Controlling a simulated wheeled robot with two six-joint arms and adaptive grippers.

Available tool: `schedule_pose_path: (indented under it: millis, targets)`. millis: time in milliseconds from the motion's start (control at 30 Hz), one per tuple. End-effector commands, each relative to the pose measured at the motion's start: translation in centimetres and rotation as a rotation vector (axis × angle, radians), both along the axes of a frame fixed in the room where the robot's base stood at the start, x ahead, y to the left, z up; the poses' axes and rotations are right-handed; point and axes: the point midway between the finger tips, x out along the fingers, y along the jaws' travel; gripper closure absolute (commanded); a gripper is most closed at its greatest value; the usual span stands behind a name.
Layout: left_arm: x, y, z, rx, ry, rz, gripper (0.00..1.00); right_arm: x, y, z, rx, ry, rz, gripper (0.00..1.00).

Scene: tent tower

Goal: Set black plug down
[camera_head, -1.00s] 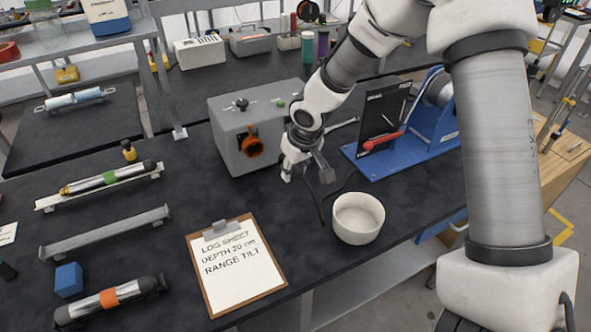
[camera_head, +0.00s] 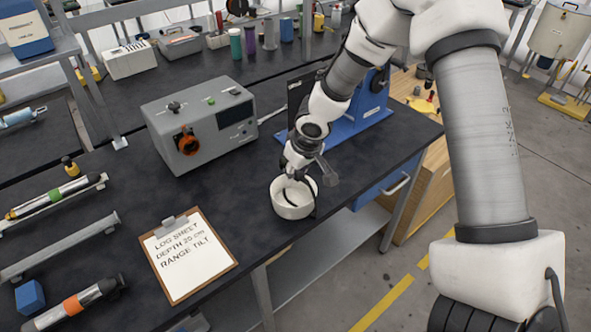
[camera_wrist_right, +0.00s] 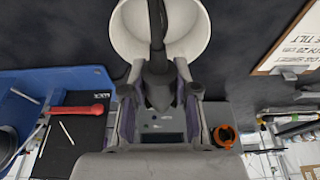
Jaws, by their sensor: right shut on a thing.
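My right gripper (camera_head: 296,180) is pointed down at the white bowl (camera_head: 283,207), with its fingertips at or just above the rim. In the right wrist view my right gripper (camera_wrist_right: 160,97) is shut on the black plug (camera_wrist_right: 157,72), whose black cable runs across the white bowl (camera_wrist_right: 125,35). In the head view the plug is mostly hidden by the gripper, and a dark curve of cable shows inside the bowl. My left gripper is not in view.
A grey box (camera_head: 205,110) with an orange socket stands behind and left of the bowl. A clipboard (camera_head: 188,256) lies to the left. A blue stand (camera_head: 357,125) is behind the gripper. The bench's front edge is close to the bowl. Bare bench lies between box and clipboard.

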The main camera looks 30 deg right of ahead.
Motion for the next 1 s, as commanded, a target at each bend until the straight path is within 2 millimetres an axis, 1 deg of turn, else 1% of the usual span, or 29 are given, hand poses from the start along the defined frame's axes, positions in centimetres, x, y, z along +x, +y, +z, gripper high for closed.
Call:
schedule_pose_path:
  millis: [33, 300, 400, 500, 600, 867, 900, 967, 1000]
  targets:
    - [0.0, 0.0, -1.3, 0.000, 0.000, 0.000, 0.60, 0.0, 0.0, -1.5, 0.000, 0.000, 0.001, 1.00]
    - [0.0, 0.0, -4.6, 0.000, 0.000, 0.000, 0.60, 0.0, 0.0, -5.3, 0.000, 0.000, 0.001, 1.00]
    - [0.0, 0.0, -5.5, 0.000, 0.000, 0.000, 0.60, 0.0, 0.0, -6.4, 0.000, 0.000, 0.001, 1.00]
    - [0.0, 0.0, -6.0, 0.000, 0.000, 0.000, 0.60, 0.0, 0.0, -7.0, -0.001, 0.000, 0.002, 1.00]
    - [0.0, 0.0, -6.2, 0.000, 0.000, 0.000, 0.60, 0.0, 0.0, -7.3, 0.000, -0.001, 0.000, 1.00]
    - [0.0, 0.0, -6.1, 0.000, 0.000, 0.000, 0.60, 0.0, 0.0, -7.2, 0.000, 0.000, 0.001, 1.00]
    - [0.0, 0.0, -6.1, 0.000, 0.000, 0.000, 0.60, 0.0, 0.0, -7.2, 0.000, 0.000, 0.001, 0.57]
    - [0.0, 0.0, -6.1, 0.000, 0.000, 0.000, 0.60, 0.0, 0.0, -7.2, 0.000, 0.000, 0.001, 0.42]
    - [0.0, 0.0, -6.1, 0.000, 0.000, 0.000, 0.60, 0.0, 0.0, -7.2, 0.000, 0.000, 0.001, 0.42]
